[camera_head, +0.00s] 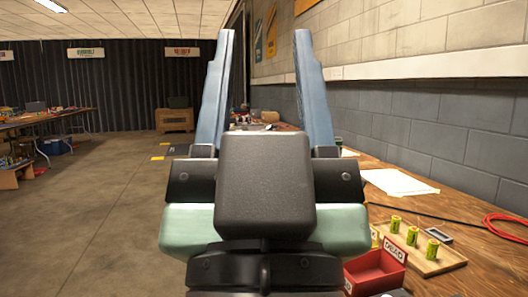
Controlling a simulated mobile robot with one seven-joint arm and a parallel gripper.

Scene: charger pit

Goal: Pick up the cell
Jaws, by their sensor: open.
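Three small upright green-and-yellow cells stand in a row at the lower right: one at the back (394,224), one in the middle (412,236) and one in front (432,249). They stand on a shallow wooden tray (449,263) on the workbench (482,268). My gripper (265,34) fills the middle of the view, with its two blue-grey fingers spread wide apart and nothing between them. It points ahead and is to the left of the cells, apart from them. My gripper's body hides part of the bench.
A red open box (376,276) with a white label stands left of the tray. A small dark-framed item (439,235) lies behind the cells. White paper (398,183) and a red cable (500,232) lie on the bench.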

